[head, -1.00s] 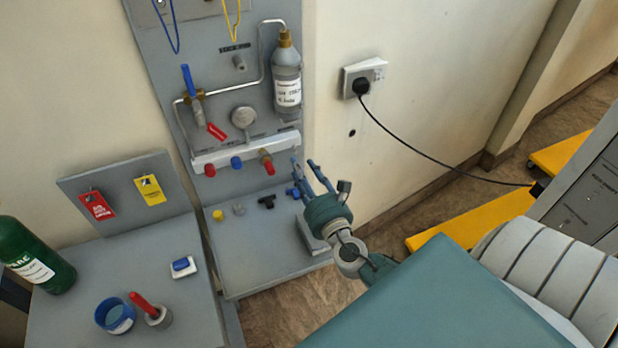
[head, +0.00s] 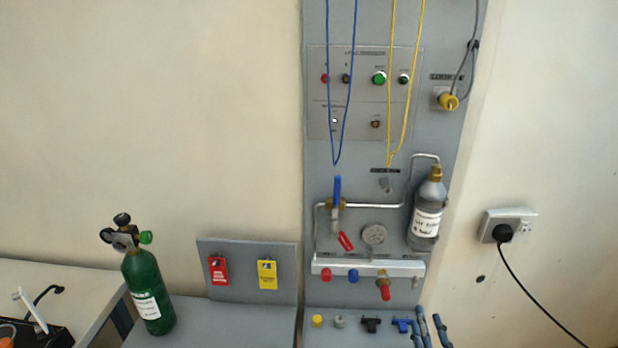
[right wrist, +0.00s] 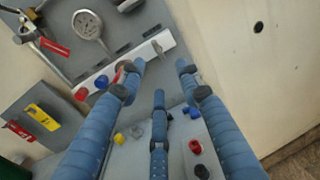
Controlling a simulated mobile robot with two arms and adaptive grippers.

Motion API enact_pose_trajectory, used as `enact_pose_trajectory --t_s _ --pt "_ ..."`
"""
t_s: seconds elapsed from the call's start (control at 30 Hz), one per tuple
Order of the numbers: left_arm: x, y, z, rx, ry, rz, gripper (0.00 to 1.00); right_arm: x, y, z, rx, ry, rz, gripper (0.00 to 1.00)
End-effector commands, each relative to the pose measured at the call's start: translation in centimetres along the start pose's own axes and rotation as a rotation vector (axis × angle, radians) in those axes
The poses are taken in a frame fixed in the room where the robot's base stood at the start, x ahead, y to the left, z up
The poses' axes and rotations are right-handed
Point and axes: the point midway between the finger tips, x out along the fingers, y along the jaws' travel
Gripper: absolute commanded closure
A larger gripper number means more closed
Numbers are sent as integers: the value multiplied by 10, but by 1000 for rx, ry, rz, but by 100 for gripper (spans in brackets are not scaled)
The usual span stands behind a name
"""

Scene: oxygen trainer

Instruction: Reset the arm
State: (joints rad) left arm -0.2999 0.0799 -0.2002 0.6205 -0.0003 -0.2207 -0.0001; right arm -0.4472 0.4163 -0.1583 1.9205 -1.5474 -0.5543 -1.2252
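My right gripper (head: 432,328) shows only by its blue fingertips at the bottom edge of the head view, in front of the right end of the panel's shelf. In the right wrist view the right gripper (right wrist: 160,78) has its fingers spread apart and empty, pointing at the manifold (right wrist: 152,52) and shelf. The rest of the right arm is out of the head view. My left gripper is in neither view.
The grey panel (head: 455,120) carries a gauge (head: 374,234), blue-handled valve (head: 337,190) and grey bottle (head: 427,212). A green cylinder (head: 148,290) stands at left. Small caps and clips lie on the shelf. A black cord (head: 535,300) hangs from the wall socket (head: 508,226).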

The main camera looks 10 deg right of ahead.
Motion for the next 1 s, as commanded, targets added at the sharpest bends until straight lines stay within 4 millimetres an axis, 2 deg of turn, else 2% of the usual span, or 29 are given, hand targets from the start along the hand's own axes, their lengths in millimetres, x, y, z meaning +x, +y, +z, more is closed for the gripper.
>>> enact_pose_trajectory --t_s 0.07,0.17,0.27,0.33,0.43,0.6,0.8,1.0 --pt "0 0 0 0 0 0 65 -3 -8 4 133 5 -53 66" --pt "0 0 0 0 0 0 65 -16 -32 3 486 26 -203 66" --pt "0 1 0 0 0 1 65 -44 -54 -19 977 69 -437 66" --pt "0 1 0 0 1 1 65 -72 -55 -44 1310 109 -621 66" --pt "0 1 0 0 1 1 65 -111 -40 -75 1656 169 -856 66" --pt "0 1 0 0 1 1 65 -163 -2 -101 1984 258 -1158 66" --pt "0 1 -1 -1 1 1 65 -209 40 -110 2180 349 -1423 66" --pt "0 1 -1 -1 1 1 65 -249 78 -106 2288 438 -1658 66"
